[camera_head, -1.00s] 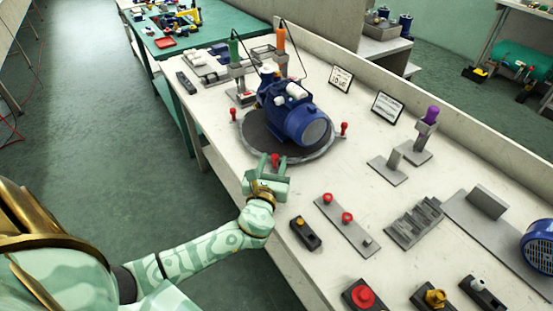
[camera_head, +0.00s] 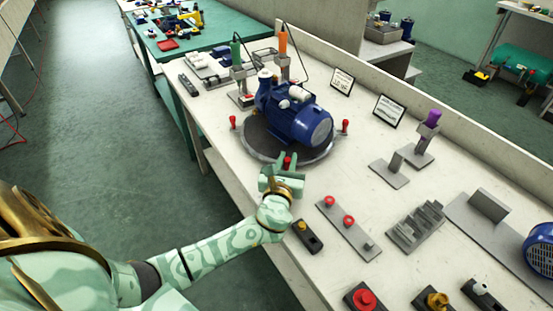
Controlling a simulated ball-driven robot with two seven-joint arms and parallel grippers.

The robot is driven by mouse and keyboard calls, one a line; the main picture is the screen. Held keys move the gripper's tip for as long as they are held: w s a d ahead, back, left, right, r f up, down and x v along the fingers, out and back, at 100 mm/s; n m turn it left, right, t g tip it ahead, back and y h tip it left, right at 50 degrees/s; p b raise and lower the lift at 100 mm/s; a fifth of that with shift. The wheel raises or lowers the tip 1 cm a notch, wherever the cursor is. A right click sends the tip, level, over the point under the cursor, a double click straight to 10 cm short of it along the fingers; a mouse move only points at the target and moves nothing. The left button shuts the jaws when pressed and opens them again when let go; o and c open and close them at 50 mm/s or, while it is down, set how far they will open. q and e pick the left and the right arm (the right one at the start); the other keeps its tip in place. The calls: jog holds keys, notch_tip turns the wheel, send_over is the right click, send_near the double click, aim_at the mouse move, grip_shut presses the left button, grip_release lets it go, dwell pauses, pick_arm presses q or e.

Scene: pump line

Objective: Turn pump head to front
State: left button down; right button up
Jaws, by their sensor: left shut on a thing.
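The blue pump (camera_head: 290,110) with its motor sits on a round dark turntable (camera_head: 262,144) with a grey rim on the white bench. Its motor end points to the right and a little toward me; its pump head (camera_head: 267,88) is at the far left end. Red-topped handles stand on the rim at the left (camera_head: 233,122) and right (camera_head: 345,126). My left gripper (camera_head: 287,166) is at the rim's near side, shut on a third red handle (camera_head: 288,160), partly hidden by the fingers. My right gripper is out of view.
Green (camera_head: 236,52) and orange (camera_head: 283,42) tools stand on posts behind the pump. A purple-handled tool (camera_head: 433,118) and a grey bracket (camera_head: 390,170) are at the right. A plate with red buttons (camera_head: 348,221) and a black switch box (camera_head: 307,238) lie near my left forearm.

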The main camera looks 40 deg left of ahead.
pick_arm(q)
jog(key=shift+w+d, duration=0.6)
jog(key=shift+d, duration=0.25)
jog(key=c, duration=1.4)
grip_release()
jog(key=shift+o, duration=0.2)
jog(key=shift+s, duration=0.1)
jog(key=p+v, duration=0.2)
jog(key=v, duration=1.4)
jog(key=shift+s+p, duration=0.15)
jog(key=shift+p, duration=0.15)
jog(key=shift+f, duration=0.1)
